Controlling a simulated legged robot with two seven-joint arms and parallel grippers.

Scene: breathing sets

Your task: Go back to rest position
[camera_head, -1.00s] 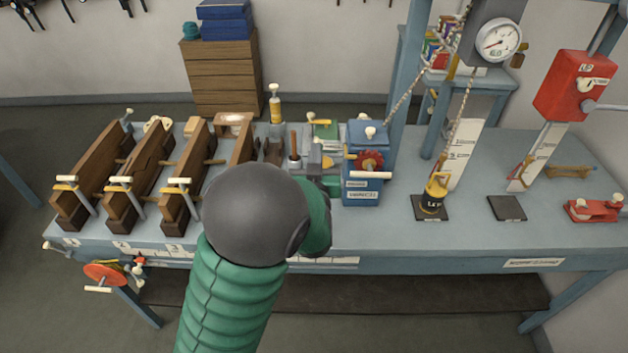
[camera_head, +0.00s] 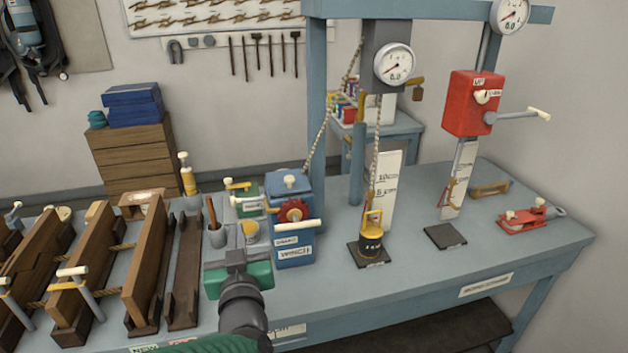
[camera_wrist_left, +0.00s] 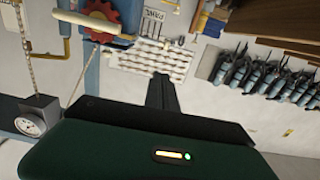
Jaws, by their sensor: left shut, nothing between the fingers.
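My left gripper (camera_head: 236,258) comes in from the bottom of the head view, its green body over the front of the bench. Its dark fingers point away from me, just left of the blue winch box (camera_head: 294,222), and look apart from it. In the left wrist view, the fingers (camera_wrist_left: 162,92) are together with nothing between them. The winch's red gear wheel (camera_wrist_left: 112,17) shows at the top left there. My right gripper is in neither view.
Wooden frames with clamps (camera_head: 85,262) stand on the bench at left. A black and yellow weight (camera_head: 371,238) hangs from a rope over a dark pad. A red box with a lever (camera_head: 473,103) and a red clamp (camera_head: 528,216) are at right. The bench front right (camera_head: 440,277) is clear.

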